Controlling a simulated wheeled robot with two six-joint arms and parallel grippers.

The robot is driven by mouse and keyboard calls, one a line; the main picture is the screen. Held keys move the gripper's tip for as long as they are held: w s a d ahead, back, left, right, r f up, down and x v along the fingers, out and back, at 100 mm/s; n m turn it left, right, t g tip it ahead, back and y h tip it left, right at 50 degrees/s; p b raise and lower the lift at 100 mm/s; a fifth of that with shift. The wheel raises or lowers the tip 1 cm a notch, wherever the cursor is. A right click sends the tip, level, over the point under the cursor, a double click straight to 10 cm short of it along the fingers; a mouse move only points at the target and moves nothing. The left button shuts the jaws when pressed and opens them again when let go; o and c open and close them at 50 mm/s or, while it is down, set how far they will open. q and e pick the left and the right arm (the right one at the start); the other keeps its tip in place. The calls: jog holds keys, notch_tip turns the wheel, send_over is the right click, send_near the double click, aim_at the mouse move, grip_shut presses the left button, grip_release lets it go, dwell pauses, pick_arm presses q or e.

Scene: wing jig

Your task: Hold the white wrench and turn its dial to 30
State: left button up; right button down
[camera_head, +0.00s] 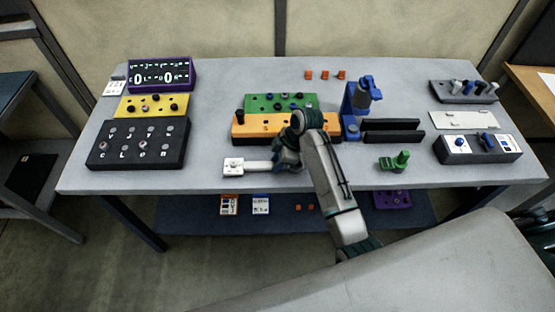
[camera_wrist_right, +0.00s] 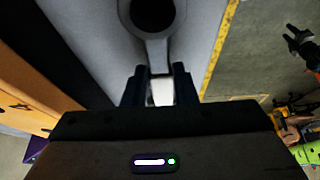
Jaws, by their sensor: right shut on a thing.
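The white wrench (camera_head: 258,167) lies low over the front of the table, left of centre. Its squarish end (camera_head: 233,166) with small dark marks points left; the dial's reading is too small to tell. My right gripper (camera_head: 279,163) is shut on the wrench's right part. In the right wrist view, the gripper's dark fingers (camera_wrist_right: 160,88) stand either side of a pale part of the wrench (camera_wrist_right: 162,93). A grey ring with a dark round middle (camera_wrist_right: 152,14) shows just beyond them. My left gripper is not in view.
An orange block (camera_head: 260,127) and a green block (camera_head: 262,103) stand behind the wrench. A dark panel (camera_head: 135,150) with knobs is to the left. A green part (camera_head: 395,162) and dark rails (camera_head: 392,131) lie right. The table's front edge is close.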

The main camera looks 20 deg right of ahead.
jog(key=shift+f, duration=0.15)
dwell(0.3)
jog(key=shift+f, duration=0.35)
jog(key=c, duration=1.1)
grip_release()
jog(key=b+v, duration=0.3)
jog(key=v, duration=0.6)
jog(key=shift+d+r, duration=0.2)
jog(key=shift+r, duration=0.15)
jog(key=shift+s+d+r, duration=0.1)
jog(key=shift+s+r, duration=0.05)
jog(key=shift+r, duration=0.35)
